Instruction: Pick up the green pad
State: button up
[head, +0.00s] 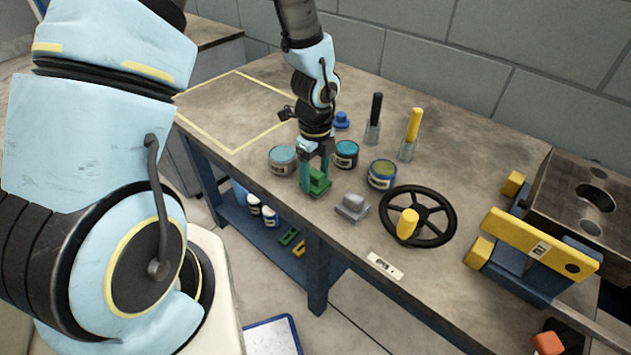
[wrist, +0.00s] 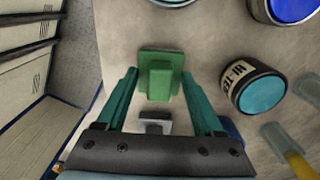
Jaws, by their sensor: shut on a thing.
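The green pad (head: 318,183) is a small block with a raised grip on a wider base, near the front edge of the workbench. It also shows in the wrist view (wrist: 160,80). My gripper (head: 314,180) points down over it, with its teal fingers on either side of the raised grip. In the wrist view the fingertips of my gripper (wrist: 158,75) are at the pad's two sides, and the gripper is shut on it. The pad appears to be at bench level; I cannot tell whether it touches the surface.
A grey pad (head: 352,208) sits close on the right. A black handwheel (head: 440,215) lies further right. The taped area (head: 235,105) at left is clear.

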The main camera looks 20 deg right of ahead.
aim_at(316, 173)
notch_tip(316, 173, up, 10)
dwell(0.6)
